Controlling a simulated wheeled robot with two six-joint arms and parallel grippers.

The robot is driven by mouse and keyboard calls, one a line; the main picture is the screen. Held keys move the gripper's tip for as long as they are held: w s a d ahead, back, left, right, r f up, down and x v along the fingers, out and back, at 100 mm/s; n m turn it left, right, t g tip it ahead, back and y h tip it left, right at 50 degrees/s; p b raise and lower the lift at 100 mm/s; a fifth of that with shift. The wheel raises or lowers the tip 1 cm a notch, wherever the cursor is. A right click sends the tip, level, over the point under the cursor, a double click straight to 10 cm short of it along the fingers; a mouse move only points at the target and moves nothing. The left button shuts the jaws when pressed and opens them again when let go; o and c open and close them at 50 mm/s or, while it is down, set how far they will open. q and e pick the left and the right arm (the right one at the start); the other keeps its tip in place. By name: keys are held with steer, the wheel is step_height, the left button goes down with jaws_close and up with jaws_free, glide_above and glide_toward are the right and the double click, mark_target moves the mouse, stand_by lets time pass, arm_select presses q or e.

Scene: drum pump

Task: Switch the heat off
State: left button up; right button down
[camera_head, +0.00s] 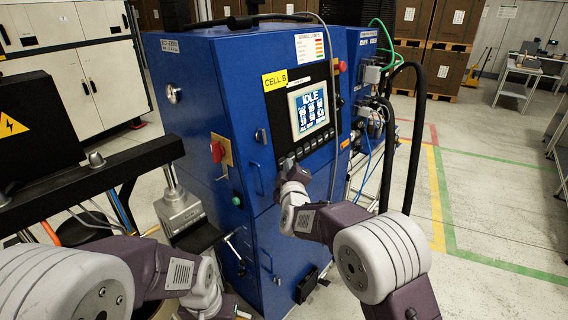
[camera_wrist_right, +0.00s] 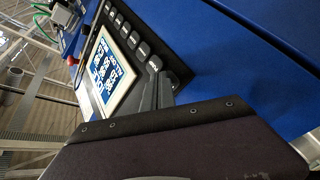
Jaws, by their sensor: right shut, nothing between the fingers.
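The blue cabinet (camera_head: 215,85) has a dark control panel with a lit screen (camera_head: 308,108) reading "IDLE" and several figures. A row of dark buttons (camera_head: 318,140) runs below the screen. In the right wrist view the screen (camera_wrist_right: 104,66) and the buttons (camera_wrist_right: 143,48) show tilted. My right gripper (camera_head: 287,162) is shut and empty at the panel's lower left end. In the wrist view its fingertips (camera_wrist_right: 160,82) are close to the end button of the row; contact cannot be told. The button labels are too small to read. My left arm is low at left, its fingers unclear.
A red rotary handle (camera_head: 217,151) on a yellow plate and a green button (camera_head: 237,200) sit on the cabinet's left face. A red knob (camera_head: 342,65) is right of the panel. Black hoses (camera_head: 419,120) hang at right. Open floor (camera_head: 500,190) lies further right.

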steer(key=shift+s+d, duration=0.1)
steer(key=shift+s+d+r, duration=0.2)
steer(key=shift+s+d, duration=0.2)
steer(key=shift+d, duration=0.15)
steer(key=shift+b, duration=0.3)
steer(key=shift+s+d+r+b, duration=0.25)
steer(key=shift+s+d+b, duration=0.1)
steer(key=shift+s+d, duration=0.55)
steer(key=shift+s+d+r+b, duration=0.2)
steer(key=shift+s+d+b, duration=0.25)
steer(key=shift+d, duration=0.65)
steer(key=shift+s, duration=0.1)
